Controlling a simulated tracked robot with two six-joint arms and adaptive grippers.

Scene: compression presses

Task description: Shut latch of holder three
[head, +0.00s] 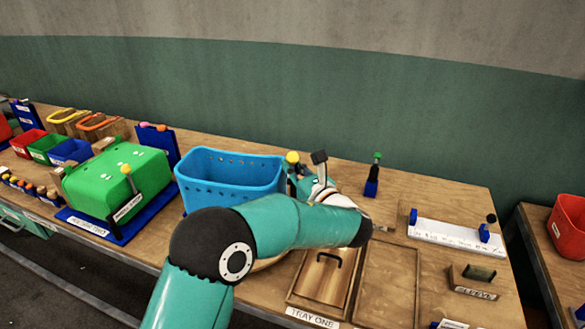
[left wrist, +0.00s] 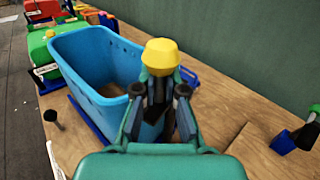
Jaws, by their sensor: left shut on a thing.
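My left gripper (head: 297,172) is right of the blue perforated bin in the head view. In the left wrist view its fingers (left wrist: 160,90) are shut on a dark lever with a yellow knob (left wrist: 160,54). The yellow knob (head: 292,157) also shows in the head view, just above the gripper. The base of this lever is mostly hidden by the gripper, with some blue showing behind it in the wrist view. I cannot read a holder number there. My right gripper is not in view.
The blue bin (head: 228,157) stands close left of the gripper. A blue stand with a green-topped lever (head: 371,187) is to the right. A green press (head: 115,178) is further left. Wooden trays (head: 386,285) and a white rail (head: 447,233) lie at the right.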

